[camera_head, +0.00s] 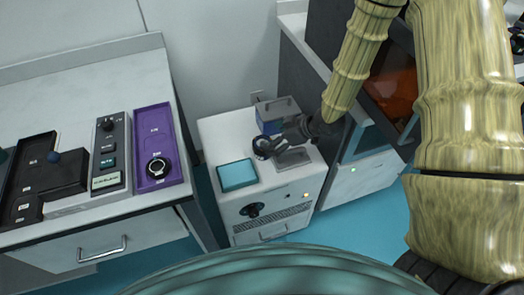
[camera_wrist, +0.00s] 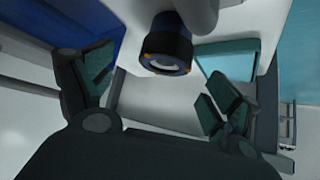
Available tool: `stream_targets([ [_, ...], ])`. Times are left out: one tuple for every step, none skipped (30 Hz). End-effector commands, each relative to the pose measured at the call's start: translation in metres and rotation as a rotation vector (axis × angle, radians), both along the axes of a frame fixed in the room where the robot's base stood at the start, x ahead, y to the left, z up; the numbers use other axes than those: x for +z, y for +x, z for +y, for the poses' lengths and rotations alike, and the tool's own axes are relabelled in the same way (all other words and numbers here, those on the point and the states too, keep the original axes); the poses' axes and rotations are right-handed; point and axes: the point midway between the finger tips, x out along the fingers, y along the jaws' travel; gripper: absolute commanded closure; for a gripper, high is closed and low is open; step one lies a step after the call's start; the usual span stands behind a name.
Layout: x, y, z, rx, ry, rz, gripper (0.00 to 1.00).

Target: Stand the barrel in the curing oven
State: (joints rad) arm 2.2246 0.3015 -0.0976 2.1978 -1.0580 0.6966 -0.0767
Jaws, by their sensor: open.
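The barrel appears to be the short dark cylinder with a pale open centre (camera_head: 262,147) on top of the white cabinet in the head view. In the wrist view the dark cylinder (camera_wrist: 165,42) has small orange marks round its rim and sits just beyond my fingertips. My gripper (camera_head: 278,146) is open beside it. In the wrist view my gripper (camera_wrist: 155,85) has its fingers spread, with nothing clasped between them. A small blue-walled box with a grey top edge (camera_head: 285,104) stands behind the gripper. I cannot tell for sure which unit is the curing oven.
The white cabinet (camera_head: 219,146) also carries a teal pad (camera_head: 238,174) and a grey plate (camera_head: 294,158). A dark enclosure with an orange window (camera_head: 391,92) stands to the right. The left table holds a purple tray (camera_head: 152,122), a grey control box (camera_head: 110,150) and a black tray (camera_head: 32,165).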

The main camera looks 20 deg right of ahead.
Motion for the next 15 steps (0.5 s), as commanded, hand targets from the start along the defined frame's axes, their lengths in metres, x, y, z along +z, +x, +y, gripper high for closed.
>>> stream_targets([
  [-0.002, 0.001, 0.002, 0.001, 0.0, 0.001, 0.1],
  [-0.003, 0.001, 0.003, 0.001, 0.0, 0.001, 0.1],
  [-0.004, 0.002, 0.003, 0.001, 0.0, 0.001, 0.1],
  [-0.004, 0.002, 0.004, 0.001, 0.0, 0.001, 0.1],
  [-0.005, 0.003, 0.004, 0.001, 0.0, 0.001, 0.1],
  [-0.005, 0.003, 0.005, 0.001, 0.0, 0.001, 0.1],
  [-0.006, 0.004, 0.006, 0.002, 0.0, 0.001, 0.1],
  [-0.007, 0.004, 0.008, 0.002, 0.0, 0.001, 0.1],
  [-0.009, 0.006, 0.01, 0.002, 0.0, 0.001, 0.1],
  [-0.011, 0.007, 0.012, 0.003, 0.0, 0.002, 0.1],
  [-0.014, 0.008, 0.014, 0.003, 0.0, 0.002, 0.1],
  [-0.017, 0.01, 0.017, 0.003, 0.0, 0.002, 0.1],
  [-0.019, 0.011, 0.02, 0.004, 0.0, 0.002, 0.1],
  [-0.022, 0.013, 0.023, 0.004, 0.0, 0.002, 0.1],
  [-0.026, 0.014, 0.026, 0.004, -0.001, 0.004, 0.1],
])
